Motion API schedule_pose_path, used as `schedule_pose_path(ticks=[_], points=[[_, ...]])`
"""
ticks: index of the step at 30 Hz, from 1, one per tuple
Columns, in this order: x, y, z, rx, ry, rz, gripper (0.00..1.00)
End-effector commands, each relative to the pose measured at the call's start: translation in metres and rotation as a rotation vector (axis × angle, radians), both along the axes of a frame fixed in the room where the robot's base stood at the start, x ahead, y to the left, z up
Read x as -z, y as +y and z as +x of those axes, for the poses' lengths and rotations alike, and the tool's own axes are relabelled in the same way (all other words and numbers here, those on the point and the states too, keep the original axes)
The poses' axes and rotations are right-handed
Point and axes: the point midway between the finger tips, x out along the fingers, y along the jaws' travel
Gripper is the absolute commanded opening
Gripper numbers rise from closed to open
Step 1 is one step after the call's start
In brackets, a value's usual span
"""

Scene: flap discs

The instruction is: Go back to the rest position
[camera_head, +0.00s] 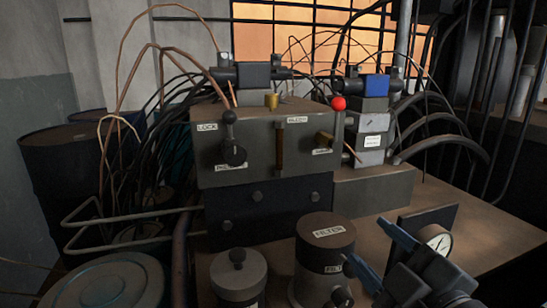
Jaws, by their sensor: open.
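My gripper (367,241) is at the lower right, dark with two blue fingers pointing up and to the left. The fingers are spread apart and nothing shows between them. The nearer finger overlaps the right side of a dark cylinder labelled FILTER (327,232) in the picture; I cannot tell whether they touch. A round white-faced gauge (435,240) and a dark plate (433,217) show just behind the gripper.
A grey valve block (258,158) with levers and a LOCK label stands mid-bench. A red knob (338,103) is at its upper right. A lidded canister (238,275) stands at front. Hoses crowd both sides. Bare bench top (480,225) shows at right.

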Motion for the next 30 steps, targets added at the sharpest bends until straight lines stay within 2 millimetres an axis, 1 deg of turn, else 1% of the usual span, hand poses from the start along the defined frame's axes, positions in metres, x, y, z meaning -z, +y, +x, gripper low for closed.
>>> schedule_pose_path(ticks=[1, 3, 5, 8, 9, 11, 14, 15, 17, 22, 27, 30], points=[[0.012, -0.001, -0.012, 0.022, 0.03, 0.061, 0.58], [0.027, -0.003, -0.028, 0.055, 0.06, 0.148, 0.58], [0.04, -0.006, -0.042, 0.086, 0.083, 0.216, 0.58], [0.059, -0.011, -0.068, 0.137, 0.121, 0.322, 0.58], [0.067, -0.013, -0.08, 0.155, 0.135, 0.362, 0.58], [0.077, -0.017, -0.098, 0.185, 0.156, 0.417, 0.58], [0.091, -0.023, -0.129, 0.232, 0.186, 0.502, 0.58], [0.096, -0.025, -0.143, 0.249, 0.197, 0.534, 0.58], [0.102, -0.03, -0.163, 0.274, 0.212, 0.577, 0.58], [0.112, -0.042, -0.222, 0.334, 0.251, 0.684, 0.58], [0.109, -0.055, -0.281, 0.373, 0.285, 0.77, 0.58], [0.103, -0.062, -0.311, 0.383, 0.302, 0.81, 0.58]])
